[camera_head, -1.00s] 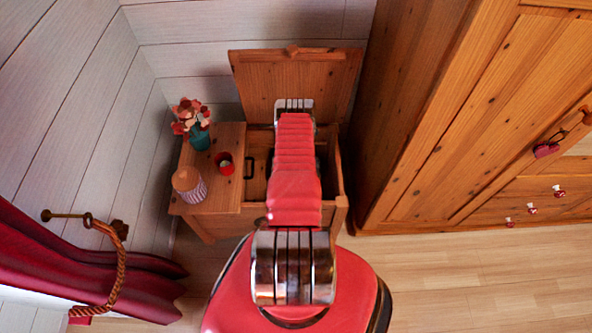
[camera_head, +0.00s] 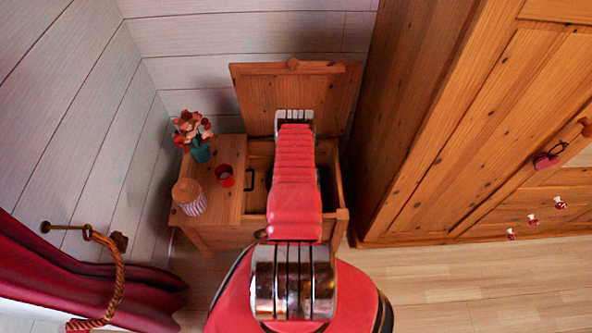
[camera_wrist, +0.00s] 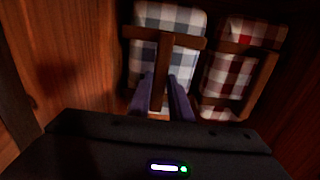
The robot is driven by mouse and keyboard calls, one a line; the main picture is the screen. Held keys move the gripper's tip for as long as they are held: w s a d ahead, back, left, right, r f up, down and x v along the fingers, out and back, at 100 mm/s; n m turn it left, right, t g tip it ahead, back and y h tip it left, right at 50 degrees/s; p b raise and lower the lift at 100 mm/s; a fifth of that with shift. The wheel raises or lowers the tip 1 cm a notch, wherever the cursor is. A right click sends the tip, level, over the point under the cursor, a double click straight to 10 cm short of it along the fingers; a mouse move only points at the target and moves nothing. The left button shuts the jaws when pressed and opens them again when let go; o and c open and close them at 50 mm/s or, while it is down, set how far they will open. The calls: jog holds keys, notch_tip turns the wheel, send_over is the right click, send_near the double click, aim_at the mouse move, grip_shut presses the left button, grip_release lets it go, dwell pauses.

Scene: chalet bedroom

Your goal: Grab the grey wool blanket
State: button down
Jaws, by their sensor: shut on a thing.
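The grey wool blanket (camera_wrist: 148,18) shows in the wrist view as a folded bundle in grey and white checks with brown straps crossing it. It lies inside an open wooden chest (camera_head: 342,190). My gripper (camera_wrist: 164,82) reaches down into the chest. Its two dark fingers are shut on the blanket's brown strap (camera_wrist: 163,62), one on each side. In the head view my red arm covers the gripper and the blanket.
A red and white checked bundle (camera_wrist: 222,72) with similar straps lies close to the right of the blanket. The chest's lid (camera_head: 250,90) stands open at the back. A shelf beside the chest holds a flower vase (camera_head: 200,152), red cup (camera_head: 225,175) and striped jar (camera_head: 190,200). A wardrobe (camera_head: 440,150) stands right.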

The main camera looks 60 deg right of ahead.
jog(key=shift+w+r, duration=0.1)
jog(key=shift+r, duration=0.35)
jog(key=shift+w+a, duration=0.45)
jog(key=shift+a, duration=0.35)
jog(key=shift+w+a, duration=0.4)
jog(key=shift+a, duration=0.35)
jog(key=shift+w+a, duration=0.1)
jog(key=shift+a, duration=0.05)
notch_tip(320, 180, up, 14)
jog(key=shift+f, duration=0.15)
